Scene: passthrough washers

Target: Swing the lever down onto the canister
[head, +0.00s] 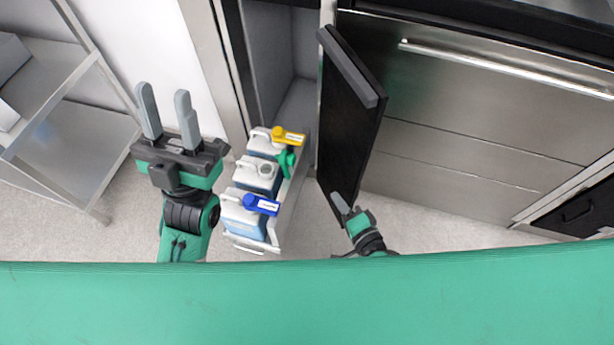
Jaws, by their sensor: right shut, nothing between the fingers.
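Three white canisters stand in a row in a pulled-out rack (274,236). The middle canister (258,174) has a bare round opening on top, and a green lever (286,161) stands off to its right, not over the opening. The far canister (260,142) has a yellow lever (288,137) across its top. The near canister (243,219) has a blue lever (261,205) across its top. My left gripper (165,98) is open and empty, left of the canisters. My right gripper (345,204) is shut and empty, right of the rack near the door's lower end.
An open black cabinet door (350,120) stands right of the rack, close to my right gripper. A steel appliance front with a bar handle (500,68) lies beyond it. A metal shelf (60,130) stands at the far left. The floor between shelf and rack is clear.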

